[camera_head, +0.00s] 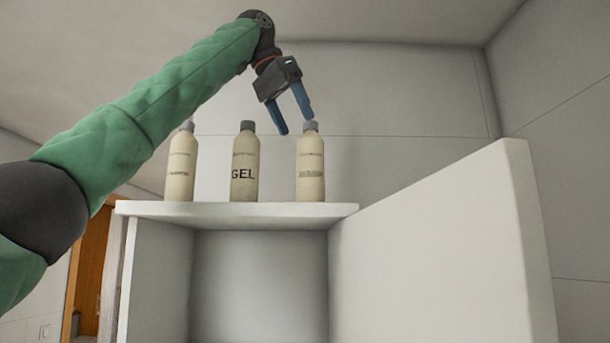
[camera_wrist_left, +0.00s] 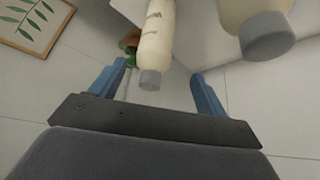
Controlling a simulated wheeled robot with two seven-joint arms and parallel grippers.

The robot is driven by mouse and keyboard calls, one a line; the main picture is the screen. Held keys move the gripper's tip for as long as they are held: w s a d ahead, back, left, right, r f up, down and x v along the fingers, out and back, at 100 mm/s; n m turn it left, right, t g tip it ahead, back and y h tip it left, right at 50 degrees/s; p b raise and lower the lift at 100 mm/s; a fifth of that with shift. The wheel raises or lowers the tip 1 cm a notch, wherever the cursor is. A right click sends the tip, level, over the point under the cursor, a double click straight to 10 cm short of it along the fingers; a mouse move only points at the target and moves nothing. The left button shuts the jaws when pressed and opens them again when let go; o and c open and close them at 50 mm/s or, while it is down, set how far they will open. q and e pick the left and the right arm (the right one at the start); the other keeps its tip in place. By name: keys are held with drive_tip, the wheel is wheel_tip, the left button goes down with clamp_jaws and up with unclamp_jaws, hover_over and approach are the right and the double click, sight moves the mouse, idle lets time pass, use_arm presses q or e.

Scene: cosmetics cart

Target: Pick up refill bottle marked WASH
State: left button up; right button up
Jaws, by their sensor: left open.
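The cream refill bottle marked WASH (camera_head: 311,160) stands upright with a grey cap at the right of the shelf top (camera_head: 240,210); its lettering is faint. My left gripper (camera_head: 296,124) is open, its blue fingers pointing down close to the WASH cap in the head view; contact cannot be told. In the left wrist view, one capped bottle (camera_wrist_left: 157,38) appears in the gap between the fingers of the left gripper (camera_wrist_left: 160,72). A larger, nearer bottle (camera_wrist_left: 240,8) appears to the right. Which labels these carry cannot be told. My right gripper is out of view.
A GEL bottle (camera_head: 244,168) stands in the middle of the shelf top, and another cream bottle (camera_head: 181,170) stands at the left, partly behind my left arm. A large white panel (camera_head: 440,245) rises at the right. A framed leaf picture (camera_wrist_left: 32,22) shows in the wrist view.

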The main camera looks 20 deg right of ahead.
sight(304, 131)
use_arm(q)
drive_tip(key=shift+s+d+f, duration=0.25)
drive_tip(key=shift+s+f, duration=0.1)
drive_tip(key=shift+s, duration=0.4)
drive_tip(key=shift+d+f, duration=0.25)
drive_tip(key=shift+d, duration=0.05)
drive_tip(key=shift+w+d+f+p, duration=0.2)
drive_tip(key=shift+w+d+f, duration=0.05)
drive_tip(key=shift+w, duration=0.2)
drive_tip(key=shift+w+d+f+p, duration=0.2)
drive_tip(key=shift+w+d+f, duration=0.05)
drive_tip(key=shift+w, duration=0.15)
drive_tip(key=shift+w+d+f, duration=0.15)
drive_tip(key=shift+w+f, duration=0.05)
drive_tip(key=shift+f, duration=0.05)
drive_tip(key=shift+d+f+p, duration=0.2)
drive_tip(key=shift+p, duration=0.45)
drive_tip(key=shift+s+d+f, duration=0.2)
drive_tip(key=shift+f, duration=0.15)
drive_tip(key=shift+p+x, duration=0.45)
drive_tip(key=shift+x, duration=0.35)
drive_tip(key=shift+w+d+f, duration=0.15)
drive_tip(key=shift+f, duration=0.15)
drive_tip(key=shift+c, duration=0.2)
